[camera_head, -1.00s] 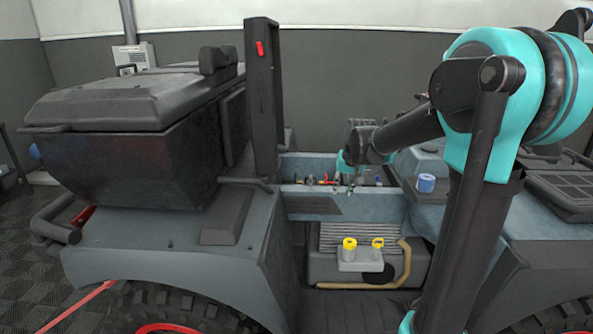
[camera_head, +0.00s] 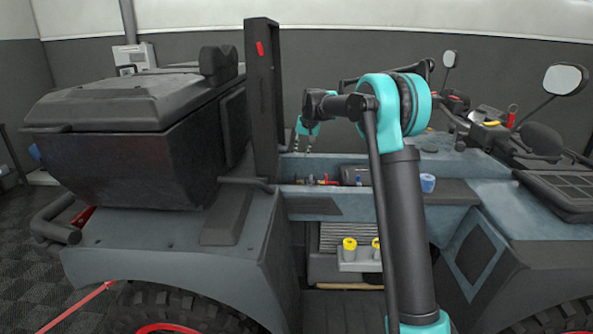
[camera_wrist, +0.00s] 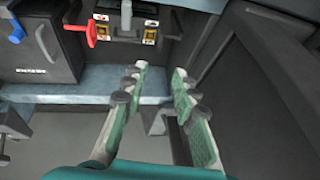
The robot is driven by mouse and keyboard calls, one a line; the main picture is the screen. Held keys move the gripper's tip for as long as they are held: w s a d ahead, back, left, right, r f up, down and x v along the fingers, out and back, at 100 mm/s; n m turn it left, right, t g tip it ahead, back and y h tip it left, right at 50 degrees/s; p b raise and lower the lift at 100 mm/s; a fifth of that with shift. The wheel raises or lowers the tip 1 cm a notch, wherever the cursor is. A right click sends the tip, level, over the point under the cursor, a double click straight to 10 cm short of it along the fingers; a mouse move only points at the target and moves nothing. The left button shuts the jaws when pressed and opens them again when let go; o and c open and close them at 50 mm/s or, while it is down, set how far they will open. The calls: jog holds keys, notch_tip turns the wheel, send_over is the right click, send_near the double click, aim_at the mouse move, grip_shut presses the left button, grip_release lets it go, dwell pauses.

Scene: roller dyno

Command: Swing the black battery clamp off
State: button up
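In the wrist view a dark battery-like box (camera_wrist: 40,58) with pale lettering sits at upper left. A dark piece (camera_wrist: 73,22) at its upper right corner may be the black clamp; I cannot tell for sure. A red handle-shaped part (camera_wrist: 90,34) is beside it, and a blue part (camera_wrist: 15,29) is at the left. My gripper (camera_wrist: 160,73) is open and empty, to the right of these parts. In the head view my gripper (camera_head: 303,143) hangs over the left end of the open bay (camera_head: 300,206). The clamp is too small to make out there.
A tall black post (camera_head: 262,100) stands just left of my gripper. In the wrist view a dark wall (camera_wrist: 270,85) is close at right, and a grey lever (camera_wrist: 126,14) is at the top.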

send_over(297, 181)
jog(key=f, duration=0.8)
jog(key=s+f, duration=0.1)
jog(key=f, duration=0.3)
jog(key=shift+a+f, duration=0.1)
jog(key=shift+f, duration=0.1)
jog(key=shift+c, duration=0.2)
grip_shut()
